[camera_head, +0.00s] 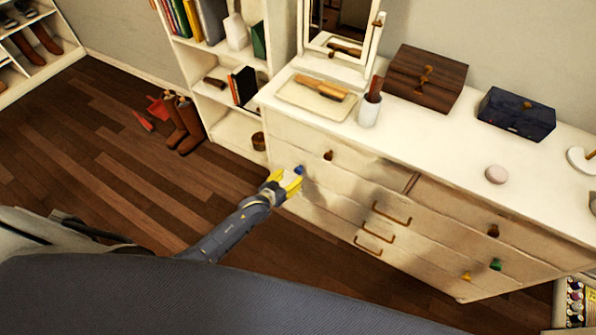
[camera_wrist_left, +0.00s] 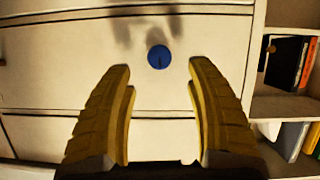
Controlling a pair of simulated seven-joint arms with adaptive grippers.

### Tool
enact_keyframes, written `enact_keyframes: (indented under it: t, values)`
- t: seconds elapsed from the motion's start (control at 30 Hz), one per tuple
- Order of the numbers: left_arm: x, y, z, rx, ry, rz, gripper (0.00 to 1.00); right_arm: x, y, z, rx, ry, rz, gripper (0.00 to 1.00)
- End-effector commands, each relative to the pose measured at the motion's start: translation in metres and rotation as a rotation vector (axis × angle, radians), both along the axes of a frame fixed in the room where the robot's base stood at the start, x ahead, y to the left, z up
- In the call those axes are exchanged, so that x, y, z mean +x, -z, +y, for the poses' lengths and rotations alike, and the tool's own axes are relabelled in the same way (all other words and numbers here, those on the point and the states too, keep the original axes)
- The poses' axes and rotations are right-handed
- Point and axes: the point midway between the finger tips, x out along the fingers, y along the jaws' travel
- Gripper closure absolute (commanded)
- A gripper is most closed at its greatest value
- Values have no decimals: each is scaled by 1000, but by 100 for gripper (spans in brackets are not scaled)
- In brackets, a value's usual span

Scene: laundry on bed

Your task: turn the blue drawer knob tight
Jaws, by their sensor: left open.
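The blue drawer knob (camera_wrist_left: 158,57) is round and sits on a white drawer front of the dresser. In the head view the knob (camera_head: 299,170) shows at the tips of my left gripper (camera_head: 290,180). My left gripper (camera_wrist_left: 160,80) has yellow fingers, spread open and empty. In the left wrist view the knob lies centred between the fingertips, a little beyond them, with a gap on each side. The fingers do not touch it. My right gripper is in neither view.
The white dresser (camera_head: 345,211) has other knobs, brown, green (camera_head: 496,264) and yellow, and several bar handles (camera_head: 392,213). A white bookshelf (camera_head: 237,130) stands to its left. Boots (camera_head: 184,124) stand on the wooden floor, which is clear around my arm.

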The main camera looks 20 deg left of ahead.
Motion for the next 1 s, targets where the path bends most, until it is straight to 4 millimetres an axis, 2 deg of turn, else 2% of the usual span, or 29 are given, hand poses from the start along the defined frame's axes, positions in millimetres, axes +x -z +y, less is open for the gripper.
enact_keyframes:
  t: [0.1, 0.4, 0.7, 1.0]
  values:
    - [16, 6, -5, 0, 1, 0, 45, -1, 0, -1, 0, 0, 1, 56]
    - [45, 18, -13, -2, 0, -1, 45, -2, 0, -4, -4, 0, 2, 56]
    - [59, 25, -17, 0, 1, 0, 45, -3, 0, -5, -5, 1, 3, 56]
    - [63, 26, -18, -1, 1, -1, 45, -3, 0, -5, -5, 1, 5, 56]
